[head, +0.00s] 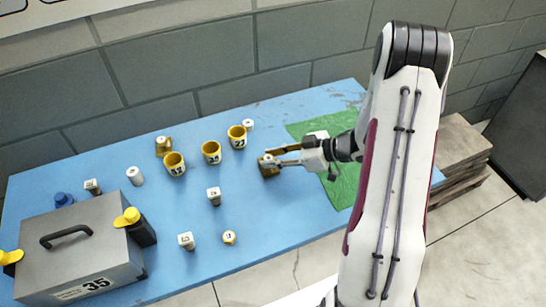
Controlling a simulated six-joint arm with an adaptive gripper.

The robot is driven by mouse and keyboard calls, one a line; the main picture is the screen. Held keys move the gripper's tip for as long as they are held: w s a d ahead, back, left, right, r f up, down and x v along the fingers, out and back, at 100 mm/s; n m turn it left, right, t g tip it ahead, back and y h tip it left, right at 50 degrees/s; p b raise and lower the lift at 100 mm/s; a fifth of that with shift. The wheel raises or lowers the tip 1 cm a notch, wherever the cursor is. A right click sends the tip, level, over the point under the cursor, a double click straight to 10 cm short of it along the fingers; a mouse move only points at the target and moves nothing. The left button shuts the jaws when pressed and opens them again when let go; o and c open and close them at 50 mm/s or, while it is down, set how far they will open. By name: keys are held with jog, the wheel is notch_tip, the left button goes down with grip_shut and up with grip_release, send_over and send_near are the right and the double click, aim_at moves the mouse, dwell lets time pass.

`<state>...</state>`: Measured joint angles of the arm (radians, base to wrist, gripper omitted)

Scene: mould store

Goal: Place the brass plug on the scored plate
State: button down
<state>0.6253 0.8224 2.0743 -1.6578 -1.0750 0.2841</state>
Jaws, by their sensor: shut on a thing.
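My gripper (272,161) reaches in from the right, low over the blue table, and is shut on a brass-brown block (267,171), which I take for the brass plug. The fingers cover part of the block, and I cannot tell whether it touches the table. Another brass-yellow piece (163,147) with a pale label stands at the back left, behind the yellow cups. I cannot make out a plate with score marks; my arm hides part of the table's right side.
Yellow numbered cups (211,152) stand left of my gripper. Small pale-topped pieces (214,197) are scattered in front. A green mat (340,193) lies right. The front middle of the blue table (285,215) is clear.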

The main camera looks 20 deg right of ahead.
jog(key=shift+f, duration=0.15)
jog(key=c, duration=1.7)
grip_release()
jog(key=shift+s+d+r, duration=0.25)
jog(key=shift+d+r, duration=0.15)
jog(key=shift+r, duration=0.05)
jog(key=v, duration=1.1)
jog(key=shift+f, duration=0.1)
